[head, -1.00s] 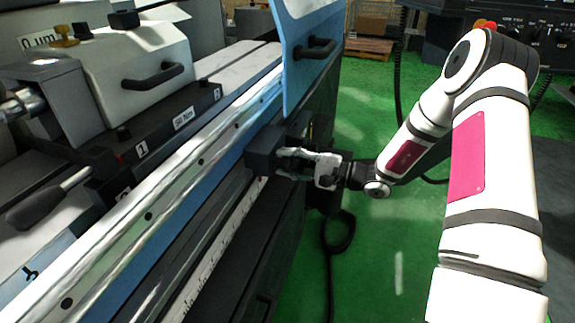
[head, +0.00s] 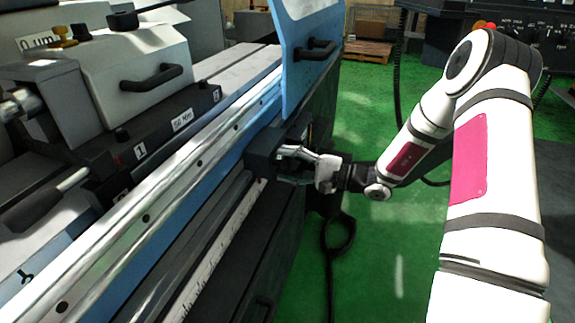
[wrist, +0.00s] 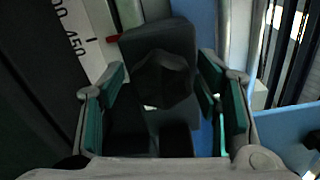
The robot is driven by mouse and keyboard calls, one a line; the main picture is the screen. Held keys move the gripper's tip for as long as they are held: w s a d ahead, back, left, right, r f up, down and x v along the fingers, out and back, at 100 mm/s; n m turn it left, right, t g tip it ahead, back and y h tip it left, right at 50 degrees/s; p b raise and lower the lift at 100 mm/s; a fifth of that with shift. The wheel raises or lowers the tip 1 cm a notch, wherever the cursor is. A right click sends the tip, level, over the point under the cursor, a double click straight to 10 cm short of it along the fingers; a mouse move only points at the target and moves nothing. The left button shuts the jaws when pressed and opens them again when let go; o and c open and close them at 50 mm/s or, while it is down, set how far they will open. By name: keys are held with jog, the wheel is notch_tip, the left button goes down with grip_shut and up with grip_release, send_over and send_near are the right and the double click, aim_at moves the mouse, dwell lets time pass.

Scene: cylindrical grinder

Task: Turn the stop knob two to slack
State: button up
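The stop knob (wrist: 163,80) is a dark, faceted knob on the face of a dark stop block (wrist: 158,38) in the wrist view. No number on this block is readable, so I cannot tell if it is stop two. My gripper (wrist: 164,70) is open, with green-padded fingers on both sides of the knob. Visible gaps separate the fingers from the knob. In the head view, my gripper (head: 296,166) is at the stop block (head: 265,152) on the machine's front rail. The knob itself is hard to make out there.
A white scale strip (head: 215,252) runs along the machine front, below the blue rail (head: 165,235). A blue guard with a black handle (head: 315,49) stands just beyond my gripper. Green floor (head: 385,255) lies open to the right.

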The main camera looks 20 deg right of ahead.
jog(key=v, duration=1.2)
dwell(0.3)
jog(key=s+a+r+n+g+h, duration=0.2)
jog(key=s+a+r+n+g, duration=0.2)
jog(key=s+a+r+g, duration=0.3)
jog(key=s+a+r+n+g+h, duration=0.25)
jog(key=s+a+r+g, duration=0.25)
jog(key=s+a, duration=0.35)
jog(key=s+d+r+n+t+h, duration=0.1)
jog(key=s+d+r+h, duration=0.15)
jog(key=s+h, duration=0.45)
jog(key=s+d+r+n+t+h, duration=0.1)
jog(key=s+d+n+t+h, duration=0.15)
jog(key=s, duration=0.95)
notch_tip(320, 180, up, 15)
jog(key=t+p, duration=0.2)
jog(key=p, duration=1.1)
jog(key=shift+d+m+h+p, duration=0.3)
jog(key=shift+d+p, duration=0.05)
jog(key=shift+d, duration=0.1)
